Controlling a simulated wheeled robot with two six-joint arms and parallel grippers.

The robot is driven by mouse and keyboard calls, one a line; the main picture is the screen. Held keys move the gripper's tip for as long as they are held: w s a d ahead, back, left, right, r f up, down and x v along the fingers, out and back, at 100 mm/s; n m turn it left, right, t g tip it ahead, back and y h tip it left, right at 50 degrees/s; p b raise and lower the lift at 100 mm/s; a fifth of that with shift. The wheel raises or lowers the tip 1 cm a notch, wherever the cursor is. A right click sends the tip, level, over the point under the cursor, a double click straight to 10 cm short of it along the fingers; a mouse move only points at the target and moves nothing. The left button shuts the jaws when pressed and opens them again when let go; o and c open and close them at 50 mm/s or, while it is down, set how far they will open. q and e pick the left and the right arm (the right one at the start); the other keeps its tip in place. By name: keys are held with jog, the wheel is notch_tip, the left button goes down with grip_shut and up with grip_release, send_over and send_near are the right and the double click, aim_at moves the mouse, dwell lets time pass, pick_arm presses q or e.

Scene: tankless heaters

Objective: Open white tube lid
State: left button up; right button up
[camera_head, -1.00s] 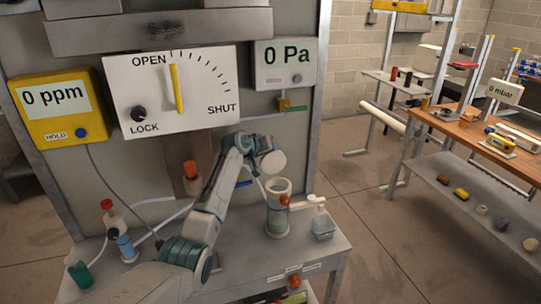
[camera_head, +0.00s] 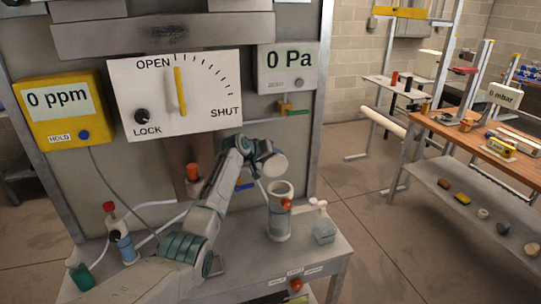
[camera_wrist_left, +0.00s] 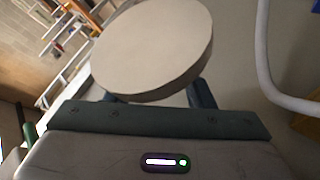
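The pale upright tube (camera_head: 279,222) stands on the bench right of centre, with its round rim facing up and looking open. A round off-white lid (camera_head: 274,165) is above and left of the tube, apart from it. My left gripper (camera_head: 258,152) is at the lid, partly hidden behind my arm. In the left wrist view the lid (camera_wrist_left: 155,48) is a thick flat disc across the fingers (camera_wrist_left: 157,96), one finger showing at each side beneath it. The gripper looks shut on the lid. My right gripper is not in view.
A spray bottle (camera_head: 323,226) stands right of the tube, and a red knob (camera_head: 286,204) sits on the tube's side. A red-capped bottle (camera_head: 121,238) and green cup (camera_head: 80,272) are at left. A panel with a dial (camera_head: 175,95) rises behind.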

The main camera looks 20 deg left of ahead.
pick_arm(q)
jog(key=shift+f, duration=0.2)
jog(key=b+v, duration=0.3)
jog(key=v, duration=0.7)
jog(key=shift+s+r, duration=0.2)
jog(key=shift+r, duration=0.2)
jog(key=shift+a, duration=0.1)
